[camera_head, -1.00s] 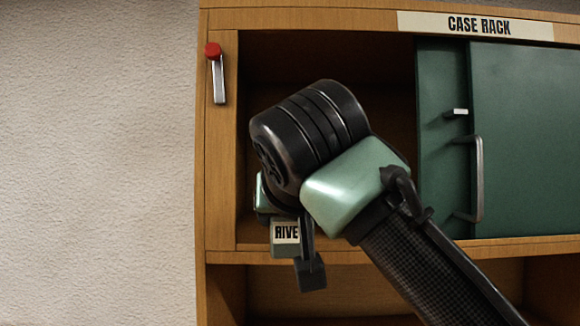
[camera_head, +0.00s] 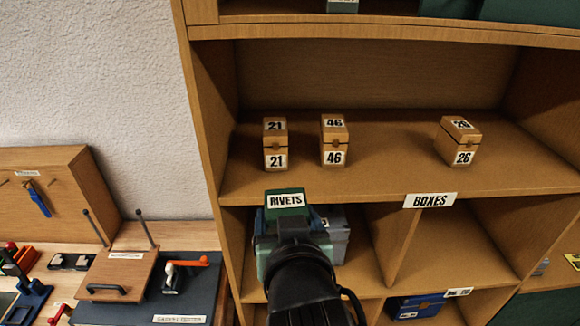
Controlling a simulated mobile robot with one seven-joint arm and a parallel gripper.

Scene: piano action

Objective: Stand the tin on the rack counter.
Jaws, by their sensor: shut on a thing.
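The tin (camera_head: 287,210) is a dark green box with a white label reading RIVETS on its top. My gripper (camera_head: 289,224) is shut on it, seen from behind, and my dark wrist hides its lower part and most of the fingers. The tin shows in front of the rack, just below the front edge of the wide wooden rack counter (camera_head: 375,185) in the picture. I cannot tell its gap from the rack.
Small wooden boxes numbered 21 (camera_head: 275,144), 46 (camera_head: 335,140) and 26 (camera_head: 459,141) stand on the counter, with bare room between 46 and 26. Open compartments lie below, one with a grey case (camera_head: 337,236). A workbench with tools (camera_head: 128,272) is at the left.

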